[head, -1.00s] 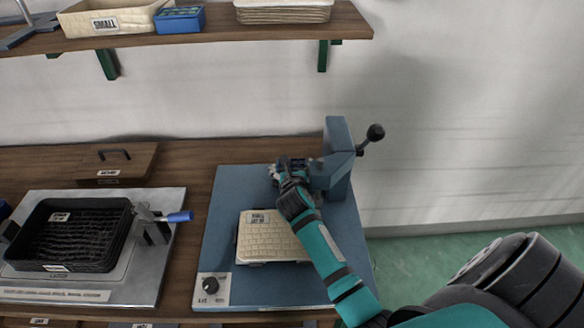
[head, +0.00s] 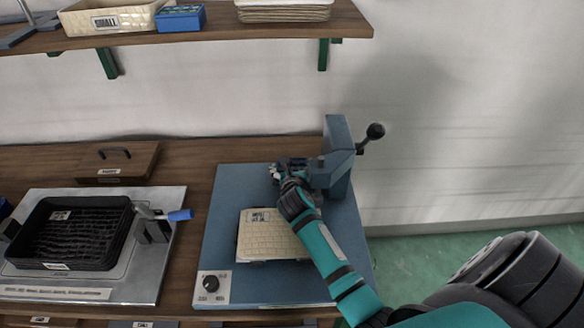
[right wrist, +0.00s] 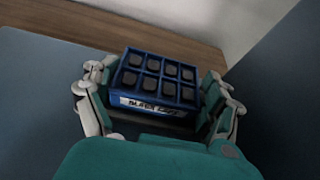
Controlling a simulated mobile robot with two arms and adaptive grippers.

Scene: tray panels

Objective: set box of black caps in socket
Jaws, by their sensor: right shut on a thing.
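A blue box of black caps (right wrist: 155,82), divided into several compartments with a dark cap in each, is between the fingers of my right gripper (right wrist: 158,100) in the right wrist view. The gripper is shut on the box from both sides. In the head view my right gripper (head: 287,172) is low over the back of the blue press base (head: 225,215), just left of the press column (head: 338,160), and mostly hides the box. A dark area shows under the box's front; I cannot tell whether it is the socket or shadow. My left gripper is out of view.
A cream panel (head: 265,235) lies on the press base in front of the gripper. A black tray (head: 70,235) sits in a metal fixture with a blue-handled clamp (head: 178,215) at left. The press lever (head: 374,132) sticks out right. A shelf (head: 200,38) with bins hangs above.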

